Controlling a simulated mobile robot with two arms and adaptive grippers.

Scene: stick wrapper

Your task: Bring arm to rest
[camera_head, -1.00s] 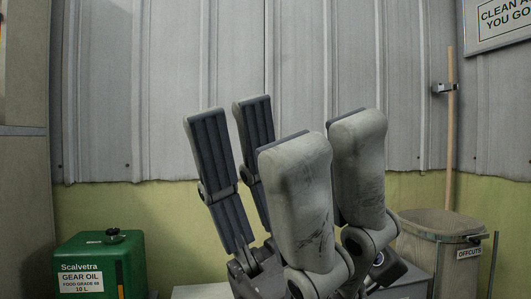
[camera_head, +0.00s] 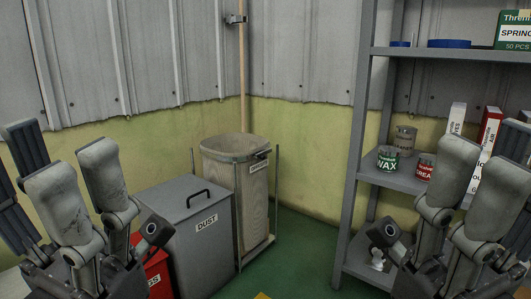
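My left gripper (camera_head: 62,163) stands upright at the left edge of the head view. Its dark-padded fingers are spread apart from its pale, scuffed fingers, with nothing between them. My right gripper (camera_head: 490,162) stands upright at the right edge, in front of the shelf rack. Its pale fingers are apart from its dark-padded ones, and I see nothing held there. Its outer side is cut off by the frame edge.
A grey dust box (camera_head: 188,235) and a red container (camera_head: 158,275) stand behind my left gripper. An offcuts bin (camera_head: 225,185) stands in the corner. A grey shelf rack (camera_head: 358,150) with cans and boxes is at right. Green floor (camera_head: 300,245) lies clear between.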

